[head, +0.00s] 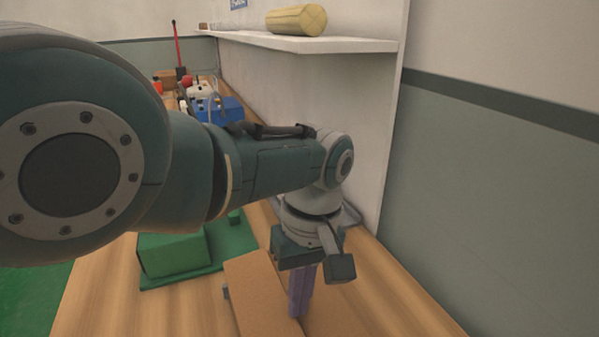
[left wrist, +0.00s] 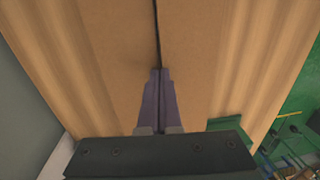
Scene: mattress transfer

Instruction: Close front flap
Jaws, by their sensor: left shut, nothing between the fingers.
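A brown cardboard box (head: 258,288) shows at the bottom of the head view, cut off by the frame's edge. In the left wrist view two cardboard flaps, a left one (left wrist: 118,62) and a right one (left wrist: 192,60), lie side by side with a narrow dark gap between them. I cannot tell which is the front flap. My left gripper (head: 297,308) points down at the box, its purple fingers shut and empty. In the left wrist view the fingertips (left wrist: 159,73) are over the gap; contact is unclear. My right gripper is not in view.
The box is on a wooden table (head: 95,305). A green box (head: 172,256) on a green base stands behind it. A blue case (head: 226,110) and tools are farther back. A wall panel with a white shelf (head: 300,43) rises close beyond my left wrist.

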